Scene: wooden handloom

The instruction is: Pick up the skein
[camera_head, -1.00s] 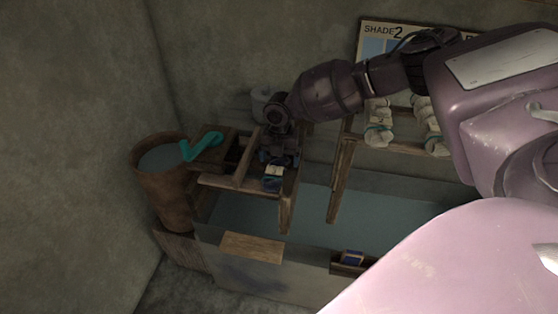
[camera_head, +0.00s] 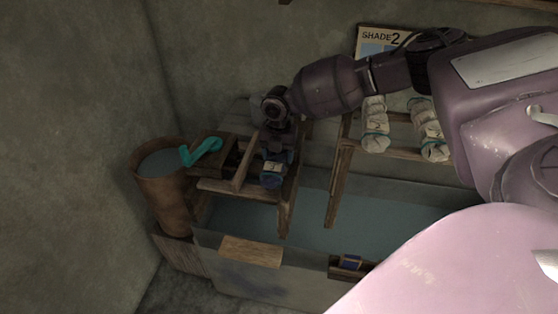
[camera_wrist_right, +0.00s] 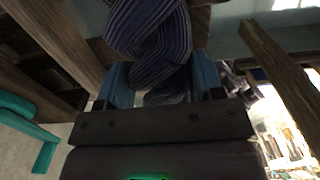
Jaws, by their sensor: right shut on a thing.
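My right gripper (camera_head: 277,152) is over the left end of the wooden frame across the vat. Its blue fingers (camera_wrist_right: 165,85) are shut on a skein. The skein is dark blue with pale stripes and twisted in the right wrist view (camera_wrist_right: 150,40). In the head view the skein (camera_head: 271,180) is a small blue bundle with a cream band, just below the gripper. It hangs close to the frame's wooden rails (camera_head: 240,188), and I cannot tell whether it touches them. My left gripper is not in view.
Pale skeins (camera_head: 375,138) hang on a wooden rack at right. A teal crank handle (camera_head: 203,150) and a brown bucket (camera_head: 160,190) are at left. The vat of grey-blue liquid (camera_head: 330,215) lies below. A shade board (camera_head: 380,38) is on the back wall.

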